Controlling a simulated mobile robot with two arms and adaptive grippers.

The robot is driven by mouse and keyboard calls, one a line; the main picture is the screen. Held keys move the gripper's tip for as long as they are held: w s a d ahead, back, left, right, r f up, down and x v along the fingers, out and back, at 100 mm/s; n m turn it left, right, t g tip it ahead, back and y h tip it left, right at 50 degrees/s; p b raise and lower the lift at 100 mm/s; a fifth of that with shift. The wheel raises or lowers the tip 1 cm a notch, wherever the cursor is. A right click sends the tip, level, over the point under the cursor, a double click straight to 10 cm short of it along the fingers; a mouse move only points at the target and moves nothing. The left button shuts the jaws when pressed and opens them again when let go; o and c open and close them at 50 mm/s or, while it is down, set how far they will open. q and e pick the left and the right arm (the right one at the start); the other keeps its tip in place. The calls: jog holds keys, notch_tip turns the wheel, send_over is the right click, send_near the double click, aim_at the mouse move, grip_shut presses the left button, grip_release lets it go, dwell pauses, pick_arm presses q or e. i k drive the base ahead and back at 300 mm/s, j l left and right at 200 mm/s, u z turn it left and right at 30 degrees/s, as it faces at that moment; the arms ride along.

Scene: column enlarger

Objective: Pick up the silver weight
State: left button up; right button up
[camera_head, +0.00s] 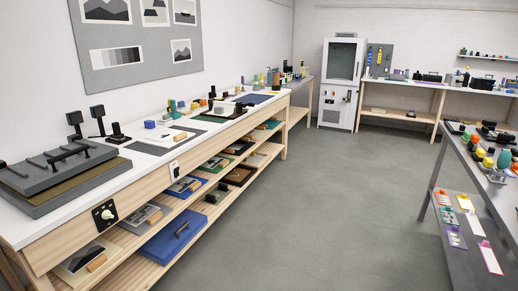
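Neither of my grippers shows in the head view. I cannot make out a silver weight for certain; the items on the benches are small and far off. A small greyish, metallic-looking item (497,176) stands near the front edge of the right-hand table (467,178), but I cannot tell what it is. No arm is near any object in view.
A long wooden bench (60,228) with a white top and loaded lower shelves runs along the left wall. A grey cabinet (342,85) stands at the back beside another bench (400,84). The grey floor (320,190) between the benches is clear.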

aim_at(219, 111)
jog(key=i, duration=2.85)
